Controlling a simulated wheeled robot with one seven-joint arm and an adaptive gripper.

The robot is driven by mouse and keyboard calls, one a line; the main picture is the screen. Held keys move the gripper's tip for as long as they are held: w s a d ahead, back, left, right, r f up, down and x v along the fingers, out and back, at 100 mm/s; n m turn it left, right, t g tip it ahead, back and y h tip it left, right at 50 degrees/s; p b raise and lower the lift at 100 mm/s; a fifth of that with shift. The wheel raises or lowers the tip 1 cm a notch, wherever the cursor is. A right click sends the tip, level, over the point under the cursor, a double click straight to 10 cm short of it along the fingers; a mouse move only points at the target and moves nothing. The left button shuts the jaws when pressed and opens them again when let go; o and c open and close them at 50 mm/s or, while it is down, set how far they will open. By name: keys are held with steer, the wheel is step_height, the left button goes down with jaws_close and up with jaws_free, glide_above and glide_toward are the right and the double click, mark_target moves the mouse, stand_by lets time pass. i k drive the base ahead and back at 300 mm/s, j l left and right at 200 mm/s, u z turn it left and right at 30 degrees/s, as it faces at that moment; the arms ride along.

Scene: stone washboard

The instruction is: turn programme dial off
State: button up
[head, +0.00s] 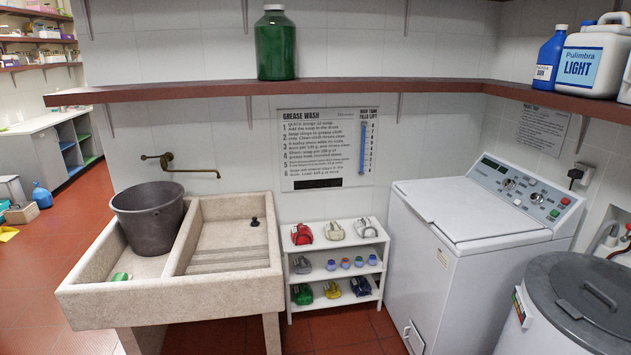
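A white top-loading washing machine (415,262) stands at the right with its lid shut. Its sloping control panel (522,200) runs along the back of the top. Two round dials sit on the panel, a left dial (509,184) and a right dial (536,199). The labels are too small to read, so I cannot tell which is the programme dial or where either points. A dark display (490,164) is at the panel's left end, and a red button (565,201) and a green button (554,213) are at its right. My gripper is not in view.
A grey lidded drum (574,300) stands in front of the machine at right. A red-brown shelf (340,90) with bottles runs above. A small white rack (334,247) and a stone sink (165,308) with a bucket (150,215) stand left. Red floor shows far left.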

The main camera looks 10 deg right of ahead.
mark_target(507, 184)
steer(key=i+z, duration=0.2)
steer(key=i, duration=0.3)
steer(key=i+j+z, duration=0.2)
steer(key=i, duration=0.3)
steer(key=i+z, duration=0.2)
steer(key=i, duration=0.3)
steer(key=i+j+z, duration=0.25)
steer(key=i, duration=0.25)
